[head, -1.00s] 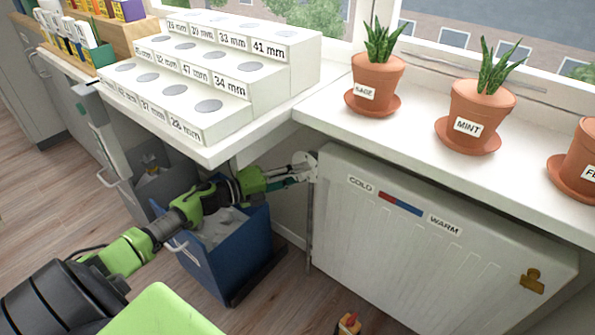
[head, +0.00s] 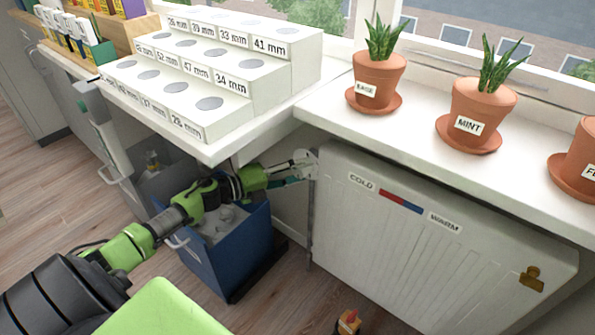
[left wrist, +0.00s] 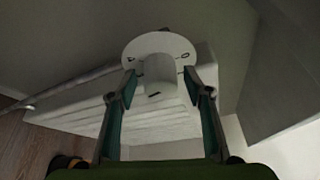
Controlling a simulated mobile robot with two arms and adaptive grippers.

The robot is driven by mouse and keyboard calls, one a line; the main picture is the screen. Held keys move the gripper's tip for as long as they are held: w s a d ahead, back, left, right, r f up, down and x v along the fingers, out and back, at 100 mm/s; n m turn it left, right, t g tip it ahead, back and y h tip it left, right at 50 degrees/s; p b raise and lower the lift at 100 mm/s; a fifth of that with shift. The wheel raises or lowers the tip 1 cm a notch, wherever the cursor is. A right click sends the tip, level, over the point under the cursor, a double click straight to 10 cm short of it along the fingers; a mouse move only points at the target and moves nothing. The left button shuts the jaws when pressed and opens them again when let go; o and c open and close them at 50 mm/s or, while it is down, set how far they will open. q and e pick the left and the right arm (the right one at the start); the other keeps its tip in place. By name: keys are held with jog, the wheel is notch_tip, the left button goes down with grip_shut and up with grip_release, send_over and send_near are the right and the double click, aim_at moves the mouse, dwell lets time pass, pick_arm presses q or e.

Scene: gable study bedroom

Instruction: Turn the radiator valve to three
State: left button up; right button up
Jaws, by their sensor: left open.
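The radiator valve (head: 304,157) is a pale knob at the upper left corner of the white radiator (head: 430,235). In the left wrist view its round white dial plate (left wrist: 134,50) carries small dark marks, too small to read. The grey-white knob (left wrist: 158,72) sticks out of the dial towards me, with a dark mark near its lower end. My left gripper (head: 298,170) reaches the valve from the left. It is open, with one finger on each side of the knob in the wrist view (left wrist: 159,82). I cannot tell whether the fingers touch it. My right gripper is not in view.
A white sill (head: 420,115) with potted plants overhangs the radiator. A desk (head: 215,152) with a stepped white block stands above my left arm. A blue open bin (head: 232,265) is below the arm. Radiator labels read COLD and WARM. A small red-yellow object (head: 348,322) lies on the floor.

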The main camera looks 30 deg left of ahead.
pick_arm(q)
jog(key=v, duration=1.2)
jog(key=shift+w, duration=0.1)
dwell(0.4)
